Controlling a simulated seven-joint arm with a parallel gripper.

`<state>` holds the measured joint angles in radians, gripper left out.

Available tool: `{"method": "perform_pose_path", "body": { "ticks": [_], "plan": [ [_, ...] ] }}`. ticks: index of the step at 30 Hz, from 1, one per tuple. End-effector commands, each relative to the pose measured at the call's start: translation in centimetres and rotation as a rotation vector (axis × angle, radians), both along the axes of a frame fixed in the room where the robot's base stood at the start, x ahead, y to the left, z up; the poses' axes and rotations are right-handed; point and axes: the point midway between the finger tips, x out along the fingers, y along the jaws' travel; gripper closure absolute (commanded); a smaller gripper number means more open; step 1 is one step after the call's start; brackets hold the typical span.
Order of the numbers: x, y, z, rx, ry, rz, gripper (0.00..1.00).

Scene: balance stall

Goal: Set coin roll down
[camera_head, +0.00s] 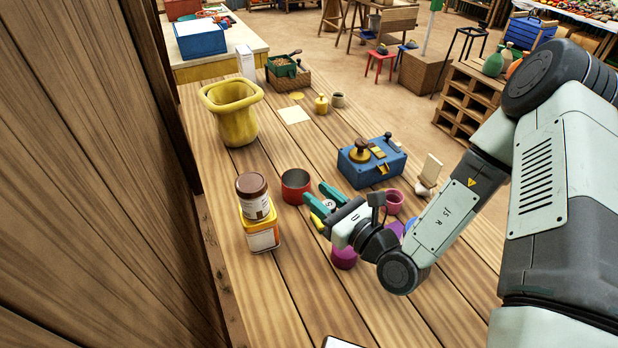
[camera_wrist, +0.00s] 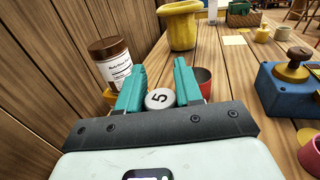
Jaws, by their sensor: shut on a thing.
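The coin roll is a pale grey cylinder with a dark "5" on its end face; it sits between the teal fingers in the wrist view (camera_wrist: 160,98). In the head view a small part of the coin roll (camera_head: 330,204) shows between the fingers. My gripper (camera_head: 323,199) is shut on it, just right of and nearer than a red open pot (camera_head: 296,186). In the wrist view my gripper (camera_wrist: 160,85) has the pot (camera_wrist: 204,78) behind its right finger. The coin roll's underside is hidden, so I cannot tell whether it touches the table.
A brown-lidded jar (camera_head: 253,196) stands on a yellow box (camera_head: 262,235) left of my gripper. A blue balance box (camera_head: 372,163) is at right, a pink cup (camera_head: 393,202) nearer. A purple pot (camera_head: 344,257) is below my wrist. Bare planks lie beyond, towards a yellow vase (camera_head: 236,125).

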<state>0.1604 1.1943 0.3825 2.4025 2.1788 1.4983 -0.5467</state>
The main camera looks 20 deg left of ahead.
Motion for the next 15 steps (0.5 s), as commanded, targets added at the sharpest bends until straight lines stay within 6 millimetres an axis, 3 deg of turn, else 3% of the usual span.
{"method": "perform_pose_path", "body": {
  "ticks": [1, 6, 10, 15],
  "plan": [
    [2.1, -1.6, 1.5, -0.004, -0.016, -0.035, 1.0],
    [7.4, -6.5, 6.4, -0.003, -0.016, -0.161, 1.0],
    [10.3, -10.0, 10.7, -0.001, -0.014, -0.263, 1.0],
    [12.6, -13.5, 15.5, 0.0, -0.009, -0.375, 1.0]
  ]
}}
